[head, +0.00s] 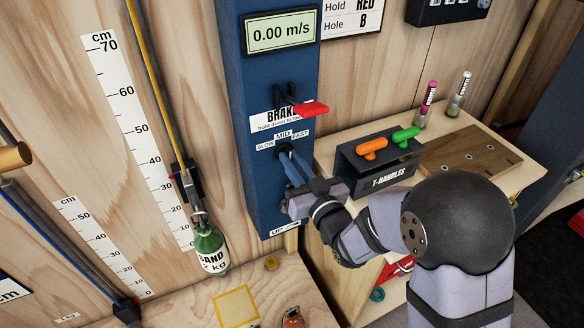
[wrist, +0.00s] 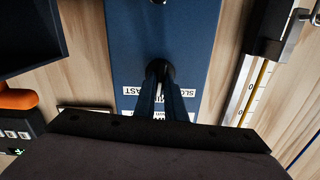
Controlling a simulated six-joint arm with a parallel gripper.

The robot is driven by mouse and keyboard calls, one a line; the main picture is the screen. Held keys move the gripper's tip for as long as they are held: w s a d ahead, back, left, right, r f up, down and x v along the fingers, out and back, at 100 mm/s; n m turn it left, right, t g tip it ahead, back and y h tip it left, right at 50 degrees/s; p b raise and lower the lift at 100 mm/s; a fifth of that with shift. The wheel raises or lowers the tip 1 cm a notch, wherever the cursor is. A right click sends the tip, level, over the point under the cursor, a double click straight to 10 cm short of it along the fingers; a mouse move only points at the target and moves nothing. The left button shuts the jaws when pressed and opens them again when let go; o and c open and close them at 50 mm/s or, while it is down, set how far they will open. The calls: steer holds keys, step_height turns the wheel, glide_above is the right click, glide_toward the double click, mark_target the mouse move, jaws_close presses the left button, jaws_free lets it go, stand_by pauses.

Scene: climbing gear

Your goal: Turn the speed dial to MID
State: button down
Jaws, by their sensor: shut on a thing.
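The speed dial (head: 284,149) is a small dark knob on the blue column (head: 262,195), below the labels SLOW, MID and FAST. My gripper (head: 291,164) reaches it from the lower right, its fingers shut on the dial. In the wrist view the blue fingers (wrist: 161,88) meet at the round dark dial (wrist: 160,70), with the labels upside down around them. The fingers cover most of the dial, so I cannot tell which label it points at.
Above the dial is the red brake lever (head: 311,109); the display (head: 280,35) reads 0.00 m/s. A T-handle holder (head: 378,175) stands right of my gripper. A green sand bottle (head: 209,247) hangs at left.

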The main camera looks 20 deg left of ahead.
steer(key=shift+n+b, duration=0.3)
steer(key=shift+n, duration=0.2)
steer(key=c, duration=1.8)
jaws_free()
steer(key=b+v, duration=0.5)
steer(key=shift+s+d+f, duration=0.1)
steer(key=shift+s+f, duration=0.05)
steer(key=shift+f, duration=0.05)
